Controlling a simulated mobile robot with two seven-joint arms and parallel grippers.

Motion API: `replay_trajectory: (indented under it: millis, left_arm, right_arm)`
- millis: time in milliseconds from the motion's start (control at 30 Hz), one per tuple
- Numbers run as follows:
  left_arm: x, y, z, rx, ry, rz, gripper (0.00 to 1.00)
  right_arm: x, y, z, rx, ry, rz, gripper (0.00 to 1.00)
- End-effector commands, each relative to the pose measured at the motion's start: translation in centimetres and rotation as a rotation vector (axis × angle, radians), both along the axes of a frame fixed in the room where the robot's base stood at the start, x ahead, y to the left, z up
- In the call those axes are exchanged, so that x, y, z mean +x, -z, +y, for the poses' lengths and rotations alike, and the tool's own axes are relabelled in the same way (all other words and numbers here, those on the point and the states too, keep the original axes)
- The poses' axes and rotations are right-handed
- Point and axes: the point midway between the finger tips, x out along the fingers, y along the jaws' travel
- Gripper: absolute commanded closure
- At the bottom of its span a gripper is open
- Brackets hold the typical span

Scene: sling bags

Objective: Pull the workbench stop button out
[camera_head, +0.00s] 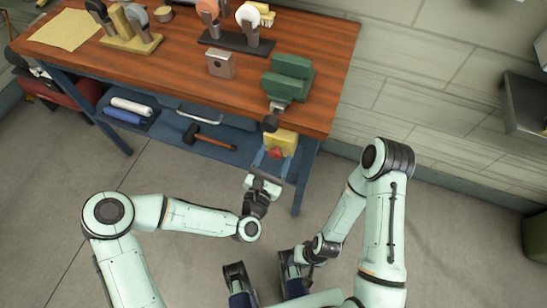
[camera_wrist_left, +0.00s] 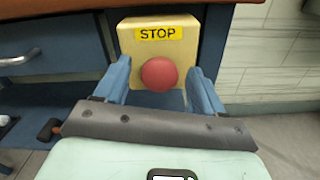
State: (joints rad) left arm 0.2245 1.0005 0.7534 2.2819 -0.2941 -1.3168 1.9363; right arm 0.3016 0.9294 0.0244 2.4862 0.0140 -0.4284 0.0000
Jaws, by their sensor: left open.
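The stop button is a red round knob (camera_head: 275,153) on a yellow box (camera_head: 283,141) at the workbench's front right edge. In the left wrist view the red knob (camera_wrist_left: 159,74) sits below a STOP label on the box's face (camera_wrist_left: 130,42). My left gripper (camera_head: 272,161) is open just in front of the box. In the left wrist view its blue fingers (camera_wrist_left: 160,78) stand on either side of the knob, with small gaps showing. How deep the fingertips reach cannot be told. My right arm ends low in the head view, and its jaws cannot be made out clearly.
The wooden workbench (camera_head: 180,62) carries a green vise (camera_head: 288,78), a grey block (camera_head: 221,64) and racked tools. A hammer (camera_head: 205,138) lies on the blue shelf below. A wall is at the right. The grey floor (camera_head: 165,170) in front is clear.

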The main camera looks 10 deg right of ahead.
Motion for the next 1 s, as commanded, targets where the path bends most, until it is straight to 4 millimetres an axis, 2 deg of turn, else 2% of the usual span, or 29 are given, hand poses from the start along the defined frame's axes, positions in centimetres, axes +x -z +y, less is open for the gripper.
replay_trajectory:
  millis: [133,167,200,367,400,900,933,1000]
  left_arm:
    - [-0.01,0.02,0.00,0.000,0.000,0.000,0.31]
    - [-0.01,0.02,0.00,0.000,0.000,0.000,0.34]
    - [-0.02,0.02,0.01,0.000,0.000,0.000,0.47]
    - [-0.03,0.02,0.01,0.000,0.000,0.000,0.99]
    - [-0.03,0.02,0.01,0.000,0.000,0.000,1.00]
    - [-0.85,0.09,0.55,0.001,0.002,0.002,1.00]
    - [-0.85,0.09,0.55,0.001,0.002,0.002,0.54]
    - [-0.84,0.07,0.55,0.001,0.002,0.002,0.31]
  right_arm:
    - [-0.01,0.01,0.01,0.000,0.000,0.000,0.57]
    - [-0.01,0.01,0.00,0.000,0.000,0.000,0.57]
    - [-0.01,0.01,0.00,0.000,0.000,0.000,0.57]
    - [-0.02,0.01,0.01,0.000,0.000,0.000,0.57]
    - [-0.01,0.01,0.01,0.000,0.000,0.000,0.57]
    - [0.15,0.32,-0.01,-0.001,0.002,-0.005,0.57]
    - [0.15,0.32,-0.01,-0.001,0.002,-0.005,0.57]
    - [0.15,0.32,-0.01,-0.001,0.002,-0.005,0.57]
